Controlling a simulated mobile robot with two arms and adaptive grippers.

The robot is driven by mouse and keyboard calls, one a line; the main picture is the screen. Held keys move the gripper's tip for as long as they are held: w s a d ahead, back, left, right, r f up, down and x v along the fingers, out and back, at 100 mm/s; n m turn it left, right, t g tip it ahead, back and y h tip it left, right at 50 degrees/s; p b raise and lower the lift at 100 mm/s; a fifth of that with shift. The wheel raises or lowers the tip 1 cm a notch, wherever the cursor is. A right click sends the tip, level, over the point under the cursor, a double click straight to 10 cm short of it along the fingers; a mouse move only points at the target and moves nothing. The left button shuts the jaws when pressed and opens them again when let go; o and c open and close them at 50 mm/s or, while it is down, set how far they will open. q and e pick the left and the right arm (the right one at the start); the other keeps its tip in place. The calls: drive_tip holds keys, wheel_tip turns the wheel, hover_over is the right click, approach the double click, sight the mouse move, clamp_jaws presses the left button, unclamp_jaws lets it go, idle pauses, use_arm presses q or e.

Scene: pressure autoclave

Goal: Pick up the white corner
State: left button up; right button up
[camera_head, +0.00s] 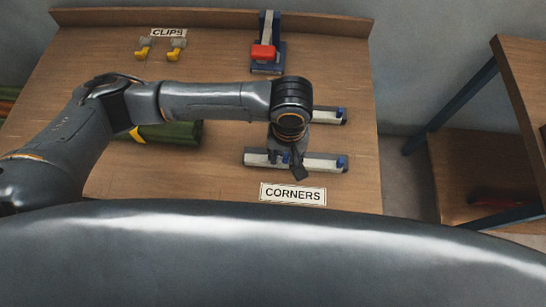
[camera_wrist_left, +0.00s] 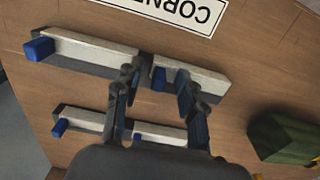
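White corners, long white strips with blue ends, lie in two rows behind the CORNERS label. In the head view, one front-row corner (camera_head: 322,161) shows right of my left gripper (camera_head: 290,167); a back-row corner (camera_head: 326,115) is partly hidden by my arm. In the left wrist view, two front-row corners (camera_wrist_left: 92,50) (camera_wrist_left: 207,80) and two back-row ones (camera_wrist_left: 88,119) (camera_wrist_left: 163,134) show. My left gripper (camera_wrist_left: 158,76) is open and points down over the front row. A blue end shows between its fingers; contact cannot be told. My right gripper is not in view.
The CORNERS label (camera_head: 293,194) lies in front. Yellow-and-grey clips (camera_head: 143,48) and a blue device with a red handle (camera_head: 263,52) stand at the back. A dark green object (camera_head: 178,133) lies left of the corners. Another wooden table (camera_head: 524,70) stands right, across a gap.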

use_arm(q)
clamp_jaws()
drive_tip(key=shift+r, duration=0.1)
